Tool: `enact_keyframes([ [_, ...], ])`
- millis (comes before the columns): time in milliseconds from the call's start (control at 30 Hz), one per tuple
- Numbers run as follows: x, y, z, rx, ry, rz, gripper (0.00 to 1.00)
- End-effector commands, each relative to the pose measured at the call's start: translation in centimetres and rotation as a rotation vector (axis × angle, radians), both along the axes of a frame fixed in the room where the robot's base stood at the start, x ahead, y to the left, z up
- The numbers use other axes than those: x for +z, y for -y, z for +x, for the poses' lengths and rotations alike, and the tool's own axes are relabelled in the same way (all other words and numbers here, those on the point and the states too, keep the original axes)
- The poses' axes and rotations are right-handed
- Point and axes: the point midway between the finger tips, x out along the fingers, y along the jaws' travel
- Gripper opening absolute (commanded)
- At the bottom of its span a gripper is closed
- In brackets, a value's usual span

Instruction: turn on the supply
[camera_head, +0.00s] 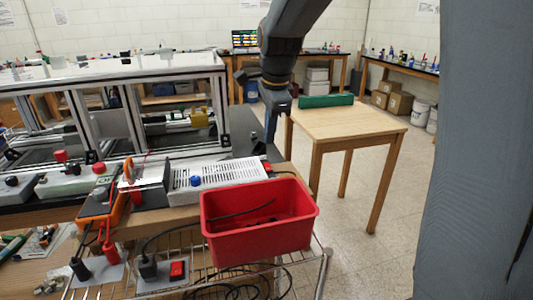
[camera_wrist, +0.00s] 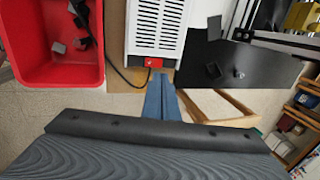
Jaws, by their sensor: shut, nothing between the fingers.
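The supply is a white slotted box (camera_head: 222,178) on the bench, left of the red bin in depth and behind it. It also shows at the top of the wrist view (camera_wrist: 156,25). A red rocker switch (camera_wrist: 153,62) sits on its end face; in the head view the switch (camera_head: 267,167) is a small red patch at the box's right end. My gripper (camera_wrist: 161,78), with blue fingers, is shut and empty. Its tips are close to the switch end in the wrist view; I cannot tell whether they touch. In the head view the gripper (camera_head: 271,138) is above and behind that end.
A red bin (camera_head: 258,248) with dark small parts stands in front of the supply. A black cable (camera_wrist: 128,80) runs beside the switch end. An aluminium extrusion frame (camera_head: 130,85) stands at the left. A wooden table (camera_head: 350,122) with a green case is to the right.

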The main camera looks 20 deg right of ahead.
Motion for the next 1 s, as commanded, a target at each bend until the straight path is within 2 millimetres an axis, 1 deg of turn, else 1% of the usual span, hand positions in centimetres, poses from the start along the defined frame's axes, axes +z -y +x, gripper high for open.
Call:
enact_keyframes([
  [33,-1.0,0.0,0.2,0.0,-0.005,0.0,0.0],
  [200,-4.2,-0.1,1.1,0.002,-0.005,-0.001,0.0],
  [400,-6.9,-0.2,1.9,0.003,-0.003,0.0,0.0],
  [500,-7.8,-0.2,2.1,0.003,-0.002,0.0,0.0],
  [633,-8.3,-0.2,2.4,0.003,0.001,0.0,0.0],
  [1000,-8.5,-0.1,2.4,0.002,0.0,-0.001,0.0],
])
